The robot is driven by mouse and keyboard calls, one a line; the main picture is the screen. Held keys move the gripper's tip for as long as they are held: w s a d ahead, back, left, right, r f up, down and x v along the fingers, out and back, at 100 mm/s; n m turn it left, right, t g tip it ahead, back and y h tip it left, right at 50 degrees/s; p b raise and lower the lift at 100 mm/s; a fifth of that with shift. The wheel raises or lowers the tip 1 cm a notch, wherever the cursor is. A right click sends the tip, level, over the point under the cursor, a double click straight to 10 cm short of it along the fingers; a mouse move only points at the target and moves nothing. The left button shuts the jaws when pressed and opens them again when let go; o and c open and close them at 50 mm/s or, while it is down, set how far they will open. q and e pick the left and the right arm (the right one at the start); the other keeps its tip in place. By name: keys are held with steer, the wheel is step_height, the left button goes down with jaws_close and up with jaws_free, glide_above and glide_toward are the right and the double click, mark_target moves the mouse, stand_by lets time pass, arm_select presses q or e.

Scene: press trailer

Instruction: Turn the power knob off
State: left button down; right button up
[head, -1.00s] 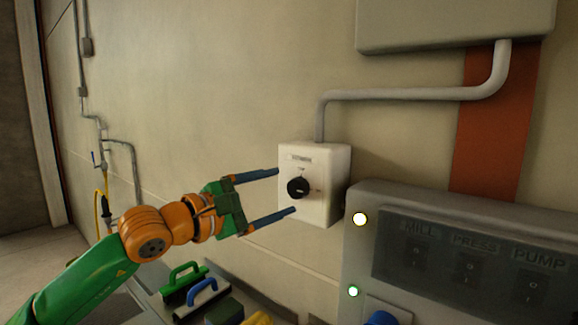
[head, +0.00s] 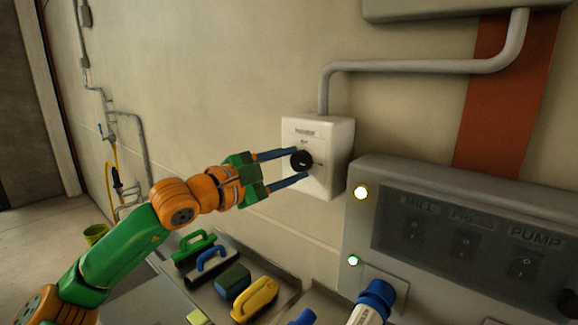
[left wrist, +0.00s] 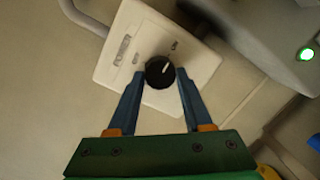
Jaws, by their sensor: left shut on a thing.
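The power knob (head: 301,160) is a round black dial on the front of a white wall box (head: 334,150). In the left wrist view the knob (left wrist: 160,72) has a white pointer mark, with small labels around it on the box face (left wrist: 125,65). My left gripper (head: 303,167) reaches in from the left, its two blue fingers on either side of the knob. In the left wrist view the left gripper (left wrist: 159,82) is shut on the knob, a fingertip at each side. The right gripper is not in view.
A grey control panel (head: 440,175) labelled MILL, PRESS and PUMP stands to the right, with lit lamps. A grey conduit (head: 420,67) runs from the box. Below lie a green-handled tool (head: 195,245), a blue-handled tool (head: 212,258) and a yellow-handled thing (head: 255,298).

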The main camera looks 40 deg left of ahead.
arm_select(q)
steer(key=n+b, duration=0.2)
steer(key=n, duration=0.1)
steer(key=shift+f+n+t, duration=0.15)
steer(key=shift+n+t, duration=0.15)
steer(key=n+b, duration=0.3)
steer(key=n, duration=0.2)
steer(key=shift+n+t, duration=0.4)
steer(key=n+y+b, duration=0.1)
steer(key=n+b, duration=0.1)
steer(key=n, duration=0.3)
steer(key=shift+d, duration=0.15)
steer(key=shift+n+t+y+b, duration=0.3)
steer(key=shift+n+y+b, duration=0.25)
steer(key=shift+n, duration=1.95)
steer(key=c, duration=0.7)
jaws_free()
steer(key=o, duration=0.3)
steer(key=shift+o, duration=0.4)
steer(key=shift+w+d, duration=0.1)
steer(key=shift+w, duration=0.05)
